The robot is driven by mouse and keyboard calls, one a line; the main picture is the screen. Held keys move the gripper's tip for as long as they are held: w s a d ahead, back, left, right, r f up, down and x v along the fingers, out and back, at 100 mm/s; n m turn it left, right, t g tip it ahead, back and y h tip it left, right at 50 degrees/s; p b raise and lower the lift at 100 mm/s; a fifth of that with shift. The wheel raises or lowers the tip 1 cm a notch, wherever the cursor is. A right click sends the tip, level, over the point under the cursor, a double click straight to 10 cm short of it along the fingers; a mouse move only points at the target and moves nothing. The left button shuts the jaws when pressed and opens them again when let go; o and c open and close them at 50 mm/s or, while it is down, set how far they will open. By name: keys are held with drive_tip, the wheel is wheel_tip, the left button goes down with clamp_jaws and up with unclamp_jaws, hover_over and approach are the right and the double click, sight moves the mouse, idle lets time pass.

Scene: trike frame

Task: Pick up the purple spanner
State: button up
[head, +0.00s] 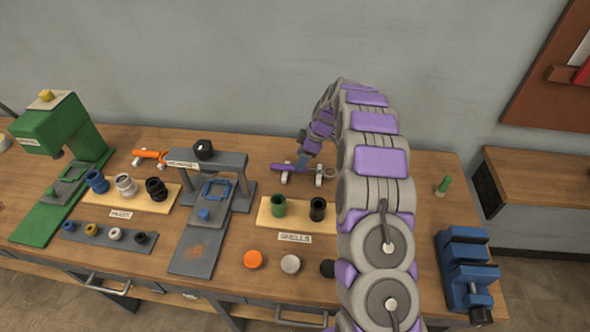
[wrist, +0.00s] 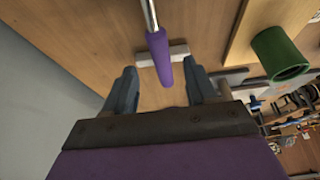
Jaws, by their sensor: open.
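The purple spanner (head: 283,167) lies across two small white rests on the bench in the head view, its metal end to the right. In the wrist view its purple handle (wrist: 159,57) points down between my fingers, and its metal shaft runs up out of the frame. My gripper (head: 302,163) comes down from above onto the handle's area. In the wrist view my gripper (wrist: 162,76) is open, with one blue-grey finger on each side of the handle and a visible gap at both sides. Whether the fingers are level with the handle is hard to tell.
A wooden board with a green shell (head: 279,206) and a black shell (head: 317,209) stands just in front of the spanner. A grey press (head: 207,160) is to the left, with an orange-handled tool (head: 150,154) beyond. A blue vise (head: 466,268) is at the right.

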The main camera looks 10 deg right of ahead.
sight(303, 169)
drive_tip(key=b+x, duration=0.1)
drive_tip(key=x, duration=0.4)
drive_tip(key=shift+a, duration=0.1)
drive_tip(key=shift+r, duration=0.1)
clamp_jaws()
idle(0.4)
